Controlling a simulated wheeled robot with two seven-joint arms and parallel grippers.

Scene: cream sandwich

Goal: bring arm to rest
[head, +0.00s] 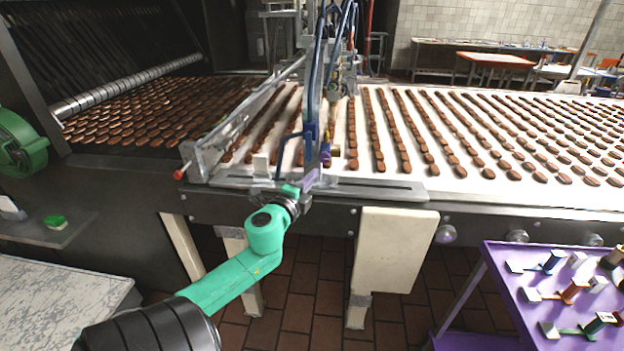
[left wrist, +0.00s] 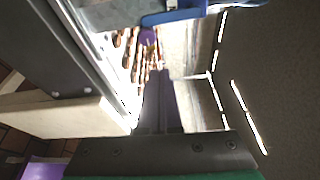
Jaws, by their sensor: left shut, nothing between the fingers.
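My left arm, green with dark joints, reaches up from the bottom of the head view. Its gripper (head: 311,180) is at the near edge of the conveyor, by the metal rail and the blue-and-purple fitting (head: 325,150). In the left wrist view the fingers (left wrist: 160,78) are together with nothing between them. The purple part of the fitting (left wrist: 148,37) shows beyond the fingertips. Whether the gripper touches the rail or fitting is unclear. My right gripper is not in view.
The conveyor (head: 440,185) carries rows of brown biscuits. A frame with blue hoses stands over it. A purple table (head: 500,262) with several small tools is at the lower right. A pale worktop (head: 60,290) is at the lower left. Tiled floor shows between them.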

